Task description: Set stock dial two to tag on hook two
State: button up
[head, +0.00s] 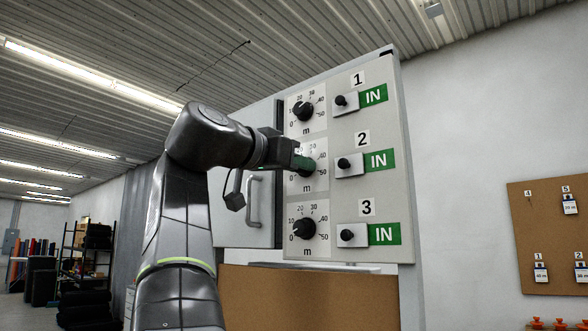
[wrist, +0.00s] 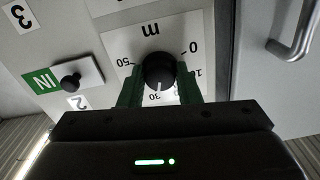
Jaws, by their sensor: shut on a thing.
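Stock dial two (wrist: 160,70) is a black round knob on a white scale plate marked 0 to 50 m. My gripper (wrist: 160,86) is shut on it, with a green finger on each side. Seen upside down in the wrist view, its white pointer line is close to the 30 mark. In the head view my gripper (head: 304,162) covers most of this middle-row dial. The tag on hook two (head: 581,275) hangs at the right edge of the cork board; its small print seems to read 30 m, but I cannot be sure.
Dial one (head: 303,111) is above and dial three (head: 304,229) below. Small black knobs beside green IN labels (head: 379,160) line the panel's right side. A cabinet handle (head: 254,202) is to the left. The cork board (head: 540,225) also holds tags on hooks one and five.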

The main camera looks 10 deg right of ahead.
jog(key=shift+f+m, duration=0.1)
jog(key=shift+m, duration=0.2)
dwell(0.4)
jog(key=o, duration=1)
jog(key=shift+c, duration=0.2)
jog(key=shift+a, duration=0.1)
jog(key=b+v, duration=0.1)
jog(key=v, duration=1.2)
jog(key=shift+s+a, duration=0.2)
jog(key=shift+s, duration=0.05)
jog(key=x, duration=1.3)
jog(key=shift+w+d+p, duration=0.2)
jog(key=shift+p, duration=0.2)
